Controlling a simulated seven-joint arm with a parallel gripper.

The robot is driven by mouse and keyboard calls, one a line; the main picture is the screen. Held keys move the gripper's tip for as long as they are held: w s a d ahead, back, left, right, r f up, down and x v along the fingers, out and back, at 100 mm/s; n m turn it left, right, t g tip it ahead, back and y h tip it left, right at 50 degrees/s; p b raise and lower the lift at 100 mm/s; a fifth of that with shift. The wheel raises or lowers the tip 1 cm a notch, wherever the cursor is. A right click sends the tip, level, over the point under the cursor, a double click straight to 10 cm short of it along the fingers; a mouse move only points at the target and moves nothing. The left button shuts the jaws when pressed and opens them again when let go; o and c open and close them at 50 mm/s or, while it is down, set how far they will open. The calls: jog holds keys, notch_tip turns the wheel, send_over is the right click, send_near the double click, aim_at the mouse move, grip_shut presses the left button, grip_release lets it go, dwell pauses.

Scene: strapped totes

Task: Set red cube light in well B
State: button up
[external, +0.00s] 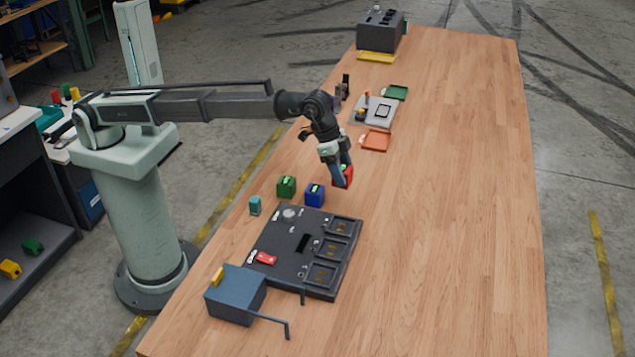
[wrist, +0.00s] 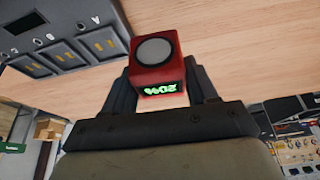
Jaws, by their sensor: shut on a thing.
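My gripper (external: 342,172) is shut on the red cube (external: 348,177), one finger on either side of it. In the wrist view the red cube (wrist: 157,62) shows a grey round disc on one face and a green lit marking on another. The cube appears to be above the wooden table, beyond the dark board (external: 285,243). The board has three square wells (external: 336,248) in a row along its right side. Part of the wells (wrist: 62,53) shows at the upper left of the wrist view.
A blue cube (external: 315,196) and a green cube (external: 286,187) stand between the gripper and the board. A blue-grey box (external: 236,295) with a bent rod is at the near end. An orange tray (external: 376,140) lies farther back. The table's right side is clear.

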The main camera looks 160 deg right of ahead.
jog(key=w+a, duration=0.2)
jog(key=w, duration=1.7)
jog(key=shift+a+n, duration=0.3)
jog(key=shift+a, duration=0.1)
jog(key=shift+f, duration=1.7)
jog(key=shift+f, duration=1.55)
jog(key=o, duration=1.3)
jog(key=shift+o, duration=0.3)
